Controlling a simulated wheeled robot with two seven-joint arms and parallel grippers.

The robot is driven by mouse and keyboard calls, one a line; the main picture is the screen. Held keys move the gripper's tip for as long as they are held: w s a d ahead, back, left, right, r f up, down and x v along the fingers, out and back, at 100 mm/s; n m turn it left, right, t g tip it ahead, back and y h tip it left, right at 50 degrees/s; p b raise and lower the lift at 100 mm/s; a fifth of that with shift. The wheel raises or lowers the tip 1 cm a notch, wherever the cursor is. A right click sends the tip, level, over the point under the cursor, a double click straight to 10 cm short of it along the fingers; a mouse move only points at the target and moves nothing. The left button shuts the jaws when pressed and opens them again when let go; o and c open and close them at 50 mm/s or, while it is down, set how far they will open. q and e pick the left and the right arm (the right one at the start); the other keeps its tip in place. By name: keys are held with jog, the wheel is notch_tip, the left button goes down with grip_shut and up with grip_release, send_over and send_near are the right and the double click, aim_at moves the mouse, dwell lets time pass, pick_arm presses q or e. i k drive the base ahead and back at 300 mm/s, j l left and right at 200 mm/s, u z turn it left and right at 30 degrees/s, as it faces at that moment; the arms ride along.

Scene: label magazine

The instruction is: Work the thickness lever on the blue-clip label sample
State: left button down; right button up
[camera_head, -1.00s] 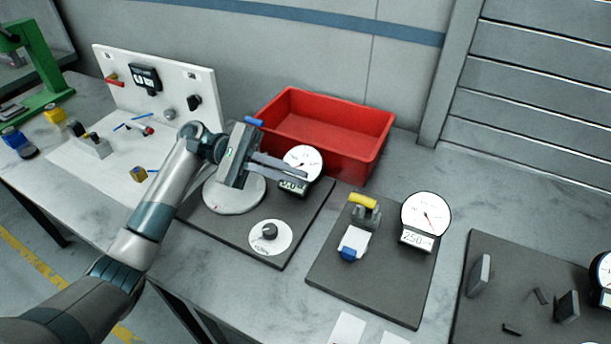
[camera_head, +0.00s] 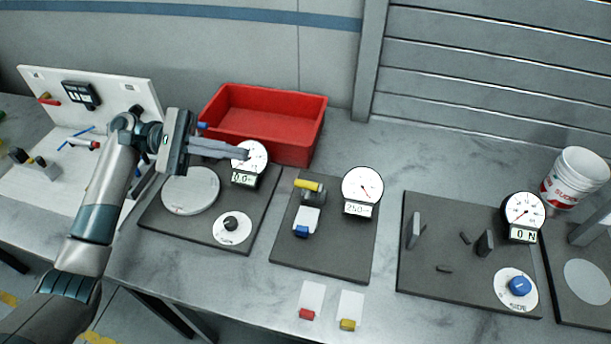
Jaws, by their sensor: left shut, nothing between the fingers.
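The blue-clip label sample (camera_head: 309,220) is a white label with a blue clip (camera_head: 300,231) at its near end. It lies on the middle dark board, at the foot of a small grey gauge stand with a yellow lever (camera_head: 309,185). A round dial with a digital readout (camera_head: 361,191) stands to the right of the lever. My left gripper (camera_head: 243,153) is shut and empty. It hovers over the left board, to the left of the yellow lever and apart from it, its fingertips in front of the left dial. My right gripper is not in view.
The left board holds a round plate (camera_head: 190,190) and a knob (camera_head: 231,223). Labels with a red clip (camera_head: 307,313) and a yellow clip (camera_head: 347,324) lie at the front edge. A red bin (camera_head: 268,118) stands behind. The right board (camera_head: 415,271) has grey posts and a blue knob.

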aim_at(311, 186)
jog(key=k, duration=1.4)
